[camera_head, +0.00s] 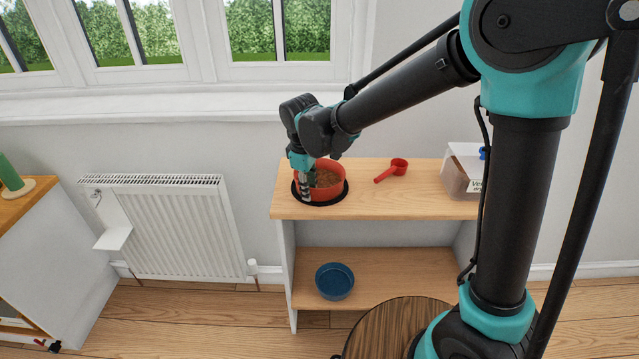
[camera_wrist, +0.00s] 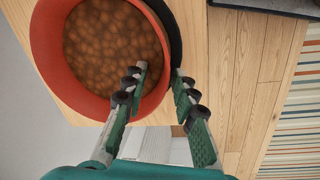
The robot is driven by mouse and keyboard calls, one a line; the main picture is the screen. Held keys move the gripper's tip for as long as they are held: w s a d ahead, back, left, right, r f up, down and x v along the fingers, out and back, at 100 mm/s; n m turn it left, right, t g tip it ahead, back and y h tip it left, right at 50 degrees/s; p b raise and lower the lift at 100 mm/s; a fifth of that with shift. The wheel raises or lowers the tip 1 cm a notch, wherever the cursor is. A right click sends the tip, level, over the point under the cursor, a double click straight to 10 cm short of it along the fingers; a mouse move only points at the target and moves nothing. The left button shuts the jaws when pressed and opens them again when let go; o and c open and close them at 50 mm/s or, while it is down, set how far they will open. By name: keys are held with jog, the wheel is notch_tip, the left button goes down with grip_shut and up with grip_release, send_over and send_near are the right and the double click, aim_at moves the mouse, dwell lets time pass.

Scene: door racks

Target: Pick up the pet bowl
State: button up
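A red pet bowl (camera_head: 330,184) holding brown kibble stands upright on a round black mat (camera_head: 341,199) on the shelf unit's top, at its left end. The bowl fills the upper left of the wrist view (camera_wrist: 48,62). My gripper (camera_head: 306,192) points down at the bowl's near left side. In the wrist view my gripper (camera_wrist: 160,76) is open, with one finger over the bowl's inside and the other outside the wall. The rim lies between the fingers; I cannot tell whether either touches it.
A red scoop (camera_head: 392,170) and a clear bin (camera_head: 463,172) are to the right on the wooden top (camera_head: 420,205). A blue bowl (camera_head: 335,281) sits on the lower shelf. A round wooden table (camera_head: 390,325) stands in front. A radiator (camera_head: 170,230) is at left.

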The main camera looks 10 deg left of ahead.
grip_shut()
jog(key=shift+r, duration=0.1)
dwell(0.4)
